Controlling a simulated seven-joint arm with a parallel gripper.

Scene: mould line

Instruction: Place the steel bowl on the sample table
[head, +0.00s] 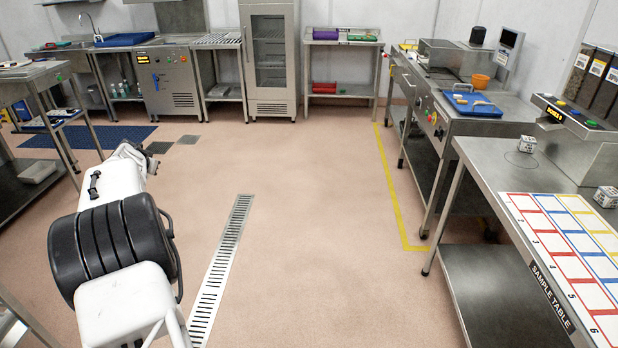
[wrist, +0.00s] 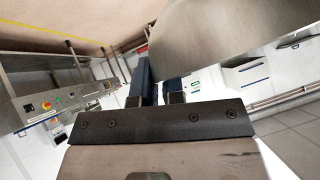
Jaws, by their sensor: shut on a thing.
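In the wrist view the steel bowl (wrist: 222,36) is a large, smooth, curved grey metal surface filling the upper right. My gripper (wrist: 157,72) has its dark fingers shut on the bowl at its left side; the exact contact is partly hidden. In the head view neither the bowl nor the gripper shows; only my arm is seen at the left. The sample table (head: 482,168) is the steel table at the right, with "SAMPLE TABLE" on its front edge. It carries a numbered grid mat (head: 523,202) with red, blue and yellow lines.
The sample table also bears two small marked cubes (head: 527,144) (head: 606,197), a drawn circle (head: 520,159) and a button console (head: 575,125). The middle floor is open, with a drain grate (head: 222,262).

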